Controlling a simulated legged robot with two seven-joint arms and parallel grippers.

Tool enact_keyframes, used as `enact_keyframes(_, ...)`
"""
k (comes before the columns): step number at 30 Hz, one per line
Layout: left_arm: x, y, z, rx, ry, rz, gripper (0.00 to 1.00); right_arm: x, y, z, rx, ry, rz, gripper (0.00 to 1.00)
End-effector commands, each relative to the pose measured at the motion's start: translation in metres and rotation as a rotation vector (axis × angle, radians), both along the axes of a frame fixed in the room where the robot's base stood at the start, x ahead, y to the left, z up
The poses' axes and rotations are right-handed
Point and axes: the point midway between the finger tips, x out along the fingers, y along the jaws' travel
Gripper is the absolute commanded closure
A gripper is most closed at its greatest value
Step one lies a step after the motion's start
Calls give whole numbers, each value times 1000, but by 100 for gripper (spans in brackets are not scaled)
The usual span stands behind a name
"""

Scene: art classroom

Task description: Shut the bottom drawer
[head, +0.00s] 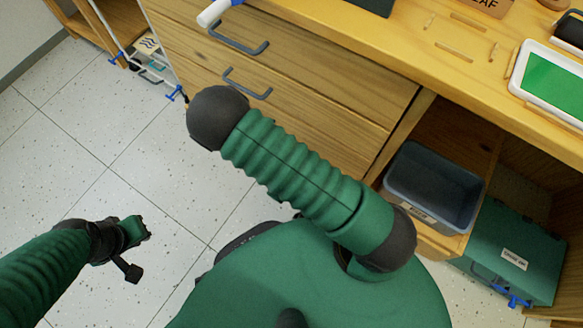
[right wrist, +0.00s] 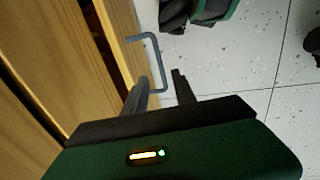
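The wooden cabinet (head: 335,80) has stacked drawer fronts. The upper handle (head: 240,42) and the one below it (head: 246,84) are grey bars. My right arm covers the lower fronts in the head view, so I cannot tell there how far the bottom drawer is out. In the right wrist view a grey handle (right wrist: 159,62) stands out from a wooden front (right wrist: 119,45), with a dark gap left of that front. My right gripper (right wrist: 160,80) is open, its fingertips close to the handle; contact is unclear. My left gripper (head: 132,250) hangs over the floor, away from the cabinet.
A dark bin (head: 435,185) sits on the shelf right of the drawers, with a green box (head: 512,250) beside it. The desk top (head: 400,40) carries a green-screened tablet (head: 555,82). The tiled floor (head: 90,130) at left is mostly clear.

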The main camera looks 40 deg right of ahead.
Motion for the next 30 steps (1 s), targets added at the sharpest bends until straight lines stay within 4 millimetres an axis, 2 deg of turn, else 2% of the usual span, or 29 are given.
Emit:
enact_keyframes(1,0,0,-18,0,0,-1,88,0,-3,-23,-2,1,-2,68)
enact_keyframes(3,0,-1,-29,0,0,-1,88,1,-6,-40,-3,2,-2,68)
enact_keyframes(6,0,-1,-43,0,-1,-1,88,3,-9,-61,-5,1,0,68)
enact_keyframes(10,0,0,-54,0,-1,-1,88,6,-12,-78,-6,-1,0,68)
enact_keyframes(21,0,-1,-55,0,-1,-1,88,6,-14,-82,-4,-1,0,68)
enact_keyframes(28,0,-1,-55,0,-1,-1,88,6,-14,-82,-4,-1,0,98)
enact_keyframes(30,0,0,-55,0,-1,-1,88,6,-14,-82,-4,-1,0,100)
